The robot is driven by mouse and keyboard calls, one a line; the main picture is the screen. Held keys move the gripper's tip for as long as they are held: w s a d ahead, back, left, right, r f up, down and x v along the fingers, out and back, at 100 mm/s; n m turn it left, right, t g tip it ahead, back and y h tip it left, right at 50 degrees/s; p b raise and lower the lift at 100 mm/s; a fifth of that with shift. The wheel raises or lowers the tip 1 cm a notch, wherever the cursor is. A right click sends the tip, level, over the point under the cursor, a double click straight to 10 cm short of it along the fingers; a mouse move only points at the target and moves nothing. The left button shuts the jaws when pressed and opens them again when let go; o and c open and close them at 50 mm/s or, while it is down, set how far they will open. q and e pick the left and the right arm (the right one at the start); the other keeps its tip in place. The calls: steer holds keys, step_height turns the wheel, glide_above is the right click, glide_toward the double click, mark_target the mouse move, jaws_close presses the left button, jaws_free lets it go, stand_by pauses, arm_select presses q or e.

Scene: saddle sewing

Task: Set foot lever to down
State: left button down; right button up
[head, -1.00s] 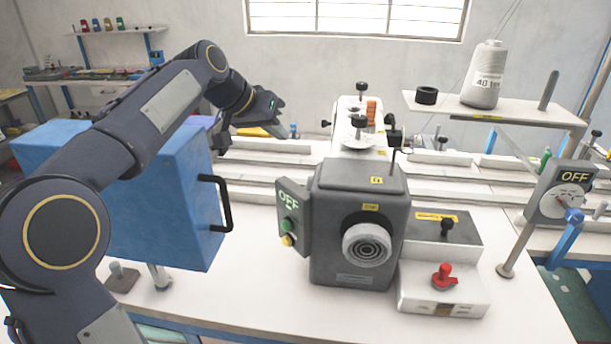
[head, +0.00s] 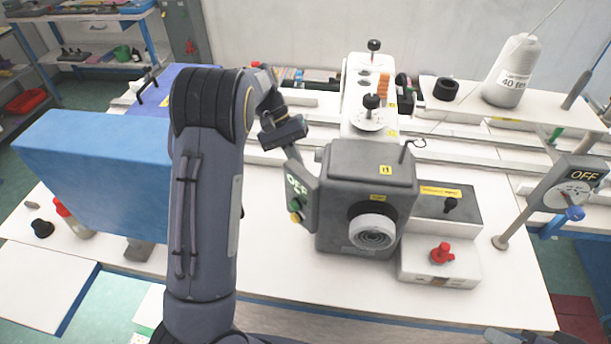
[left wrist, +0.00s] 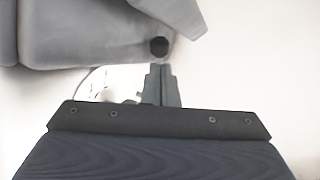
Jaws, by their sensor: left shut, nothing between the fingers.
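The grey sewing machine head (head: 365,175) stands on the white table. I cannot tell for certain which part is the foot lever; a small black round knob (left wrist: 159,46) shows at the edge of a grey body in the left wrist view. My left gripper (head: 291,154) is at the left rear side of the machine head, above the control panel's top. In the left wrist view my left gripper (left wrist: 161,68) is shut and empty, its tips just below the black knob. Whether they touch cannot be told.
A blue box (head: 95,185) stands further left. A thread cone (head: 512,70) stands at the back right.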

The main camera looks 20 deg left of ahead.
arm_select(q)
steer(key=p+x, duration=0.1)
steer(key=x, duration=0.4)
steer(key=shift+d+f, duration=0.1)
steer(key=shift+f, duration=0.1)
steer(key=t+b, duration=0.1)
steer(key=b, duration=0.1)
steer(key=s+f+t+b, duration=0.1)
steer(key=b, duration=0.1)
steer(key=shift+d+f+m+y, duration=0.1)
steer(key=shift+d+m+y, duration=0.05)
steer(key=shift+m+y, duration=0.15)
